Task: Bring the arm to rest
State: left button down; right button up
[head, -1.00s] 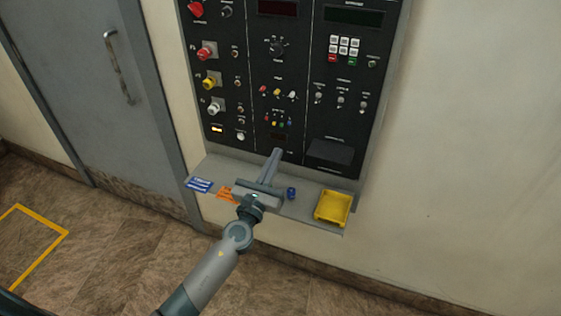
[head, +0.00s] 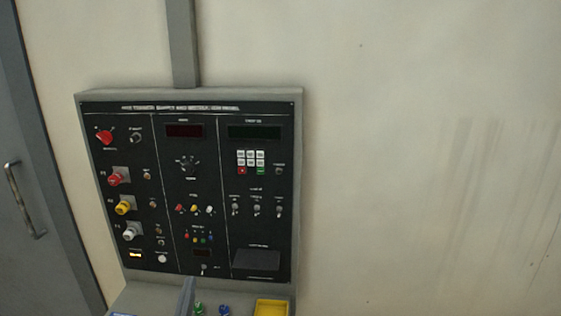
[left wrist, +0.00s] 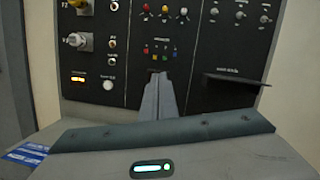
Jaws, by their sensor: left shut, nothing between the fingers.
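My left gripper (head: 187,296) shows only by its finger tips at the bottom edge of the head view, in front of the lower part of the control panel (head: 215,225). In the left wrist view the gripper's fingers (left wrist: 158,98) are together and empty, pointing at the panel's lower middle, below the row of small coloured buttons (left wrist: 160,52). I cannot tell from these views how far the tips are from the panel face. The rest of the left arm is out of the head view. My right gripper is not in view.
A shelf (head: 150,299) runs below the panel. It holds a yellow tray (head: 271,307), a green knob-like piece (head: 198,309) and a blue one (head: 224,310). A blue card (left wrist: 25,154) lies at left. A grey door (head: 45,200) stands left; the right wall is bare.

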pick_arm(q)
jog(key=s+a+f+n+g+y, duration=0.25)
jog(key=s+f+n+g, duration=0.35)
jog(key=s+n, duration=0.4)
jog(key=s+a+f+n+g+y, duration=0.2)
jog(key=s+a+f+n+g, duration=0.2)
jog(key=s+f+n, duration=0.65)
jog(key=s+d+f+n+g+h, duration=0.1)
jog(key=s+d+n+g+h, duration=0.3)
jog(key=s, duration=0.6)
jog(key=s+d+f+n+g+h, duration=0.25)
jog(key=s+d+n, duration=0.35)
jog(key=s, duration=0.3)
notch_tip(320, 180, down, 28)
jog(key=s+g+b, duration=0.1)
jog(key=g, duration=0.1)
jog(key=s+a+f+g+y+b, duration=0.1)
jog(key=s+a+f, duration=0.2)
jog(key=s+f, duration=1.5)
jog(key=shift+s+a+f, duration=0.2)
jog(key=shift+f, duration=0.55)
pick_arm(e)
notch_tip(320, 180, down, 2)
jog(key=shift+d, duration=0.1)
